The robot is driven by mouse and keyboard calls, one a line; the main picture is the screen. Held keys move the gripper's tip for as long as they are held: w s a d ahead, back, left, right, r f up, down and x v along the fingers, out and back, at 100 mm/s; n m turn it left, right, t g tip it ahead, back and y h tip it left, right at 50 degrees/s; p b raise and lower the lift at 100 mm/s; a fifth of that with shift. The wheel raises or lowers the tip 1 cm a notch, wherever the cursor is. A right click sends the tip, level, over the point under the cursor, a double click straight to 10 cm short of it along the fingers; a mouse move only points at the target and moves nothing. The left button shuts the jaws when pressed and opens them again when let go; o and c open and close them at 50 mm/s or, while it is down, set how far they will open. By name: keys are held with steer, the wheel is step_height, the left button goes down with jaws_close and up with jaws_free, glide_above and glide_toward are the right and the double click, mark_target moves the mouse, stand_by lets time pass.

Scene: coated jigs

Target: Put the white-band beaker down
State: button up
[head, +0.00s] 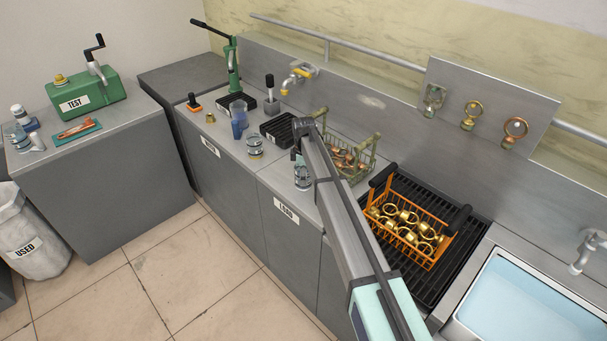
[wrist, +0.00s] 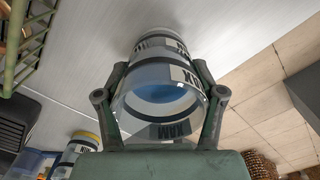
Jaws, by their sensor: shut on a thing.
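My gripper (head: 298,156) is low over the counter near its front edge, partly hidden behind my own arm in the head view. In the wrist view its two fingers (wrist: 160,78) are closed on either side of a clear beaker (wrist: 160,104) with blue contents, dark lettering on pale labels and a pale band at its far end. I take this to be the white-band beaker. It also shows below the gripper in the head view (head: 302,180), looking upright. I cannot tell whether its base touches the counter.
A yellow-band beaker (head: 254,147) stands to the left; it also shows in the wrist view (wrist: 80,146). A black tray (head: 279,130) and a green wire basket (head: 356,166) are behind. An orange basket (head: 370,222) of brass rings sits right on a black rack. Bare counter (head: 270,176) lies left of the held beaker.

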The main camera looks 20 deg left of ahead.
steer(key=o, duration=1.8)
steer(key=shift+o, duration=0.2)
steer(key=shift+r, duration=0.15)
step_height(320, 180, up, 12)
steer(key=b, duration=0.4)
